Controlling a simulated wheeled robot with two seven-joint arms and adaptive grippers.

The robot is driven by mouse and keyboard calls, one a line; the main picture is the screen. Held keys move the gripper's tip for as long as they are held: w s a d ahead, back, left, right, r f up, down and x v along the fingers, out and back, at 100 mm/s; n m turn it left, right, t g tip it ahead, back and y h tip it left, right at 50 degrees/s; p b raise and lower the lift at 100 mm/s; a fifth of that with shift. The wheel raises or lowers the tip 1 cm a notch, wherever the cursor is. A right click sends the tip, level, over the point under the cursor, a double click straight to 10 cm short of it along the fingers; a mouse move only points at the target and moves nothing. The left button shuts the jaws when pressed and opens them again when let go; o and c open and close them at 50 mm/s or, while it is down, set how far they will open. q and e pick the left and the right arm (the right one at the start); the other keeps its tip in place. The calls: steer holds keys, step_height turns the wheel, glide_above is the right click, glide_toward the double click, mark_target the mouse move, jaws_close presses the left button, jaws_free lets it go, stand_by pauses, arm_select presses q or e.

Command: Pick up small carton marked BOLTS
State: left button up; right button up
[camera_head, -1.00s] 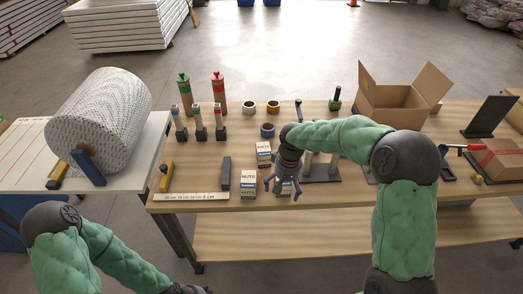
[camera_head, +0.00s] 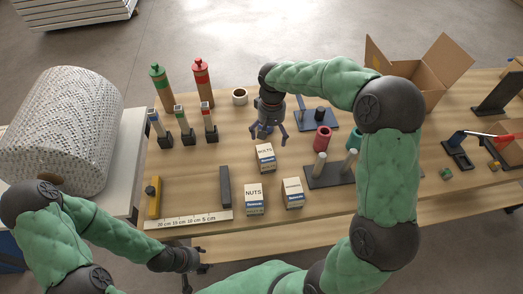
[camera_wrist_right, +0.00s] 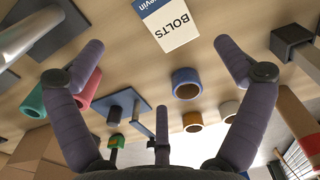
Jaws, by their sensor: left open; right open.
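The small white-and-blue carton marked BOLTS (camera_head: 265,157) stands on the wooden table in the head view. The right wrist view shows its labelled face (camera_wrist_right: 168,24) at the top edge, partly cut off. My right gripper (camera_head: 270,137) is open and empty just behind the BOLTS carton, apart from it. In the right wrist view its spread fingers (camera_wrist_right: 160,48) have the carton beyond them, between the tips. A NUTS carton (camera_head: 254,198) and a third carton (camera_head: 292,193), its label unreadable, stand in front. My left gripper (camera_head: 192,265) is low by the table's front edge, empty.
A dark block (camera_head: 225,187) lies left of the cartons. A dark stand with grey posts (camera_head: 330,172) and a red roll (camera_head: 322,138) are close on the right. Tape rolls (camera_wrist_right: 186,82) lie behind. A ruler (camera_head: 190,218) lies along the front edge.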

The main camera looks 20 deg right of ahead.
mark_target(269, 152)
step_height(269, 152, down, 5)
steer(key=shift+s+f+b, duration=0.15)
steer(key=shift+f+b, duration=0.05)
steer(key=shift+b, duration=0.35)
steer(key=f, duration=0.1)
steer(key=f+b, duration=0.1)
steer(key=f, duration=0.2)
steer(key=shift+s+a+f, duration=0.2)
steer(key=shift+a, duration=0.1)
steer(key=shift+f+b, duration=0.3)
steer(key=shift+f, duration=0.1)
steer(key=c, duration=1.4)
